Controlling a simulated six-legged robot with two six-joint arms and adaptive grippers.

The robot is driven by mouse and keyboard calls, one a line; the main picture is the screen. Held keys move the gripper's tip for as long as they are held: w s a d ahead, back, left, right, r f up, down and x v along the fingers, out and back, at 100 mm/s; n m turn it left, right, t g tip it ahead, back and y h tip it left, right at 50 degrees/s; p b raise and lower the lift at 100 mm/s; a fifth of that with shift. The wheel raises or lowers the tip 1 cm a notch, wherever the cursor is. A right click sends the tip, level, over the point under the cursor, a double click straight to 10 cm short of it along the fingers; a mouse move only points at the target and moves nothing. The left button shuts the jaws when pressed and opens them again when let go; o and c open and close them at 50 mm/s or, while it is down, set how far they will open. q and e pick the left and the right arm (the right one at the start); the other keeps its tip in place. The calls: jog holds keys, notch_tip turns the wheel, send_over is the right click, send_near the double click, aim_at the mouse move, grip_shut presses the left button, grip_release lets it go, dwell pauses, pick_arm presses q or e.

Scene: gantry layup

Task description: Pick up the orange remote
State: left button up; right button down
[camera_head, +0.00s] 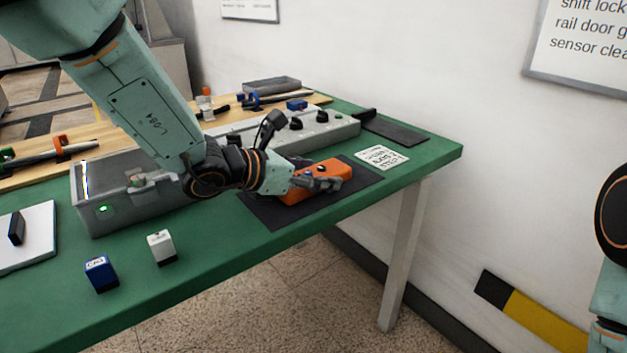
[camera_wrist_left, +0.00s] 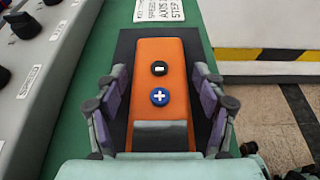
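The orange remote (camera_head: 328,174) lies on a dark mat (camera_head: 262,213) near the green table's front edge. In the left wrist view the remote (camera_wrist_left: 160,109) shows a black button and a blue button with a white plus. My left gripper (camera_head: 318,184) is at the remote's near end. In the left wrist view its fingers (camera_wrist_left: 162,100) are spread to either side of the remote, with dark mat visible between the fingers and the remote's sides. Whether the fingertips reach down beside it is hard to tell. My right gripper is out of view; only part of my right arm shows at the right edge.
A grey control panel (camera_head: 330,133) with black knobs stands behind the mat. A grey box (camera_head: 130,208) stands left of my left wrist. A blue block (camera_head: 100,273) and a white block (camera_head: 161,247) sit near the front edge. A white label card (camera_head: 381,157) lies beyond the mat.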

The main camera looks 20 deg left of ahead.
pick_arm(q)
jog(key=shift+r, duration=0.1)
jog(key=c, duration=1.3)
